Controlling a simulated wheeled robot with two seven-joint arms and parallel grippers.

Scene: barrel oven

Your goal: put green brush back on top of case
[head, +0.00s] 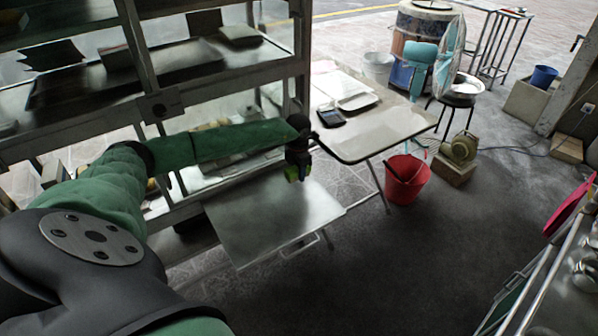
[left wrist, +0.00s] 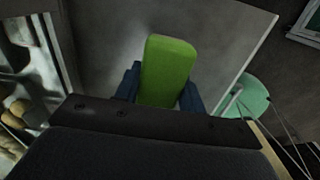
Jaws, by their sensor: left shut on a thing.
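My left gripper (head: 292,174) points down over the far part of the grey metal case (head: 262,222), which has a flat top and a handle on its front side. The gripper is shut on the green brush (head: 290,173), a small bright green block below the dark wrist. In the left wrist view the green brush (left wrist: 168,68) stands between the two dark blue fingers (left wrist: 160,95), with the case's bare grey top (left wrist: 222,50) behind it. I cannot tell whether the brush touches the case. My right gripper is not in view.
A metal shelf rack (head: 160,103) stands close behind and left of my left arm. A white-topped table (head: 385,135) is just beyond the case, with a red bucket (head: 407,180) at its right. The dark floor right of the case is clear.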

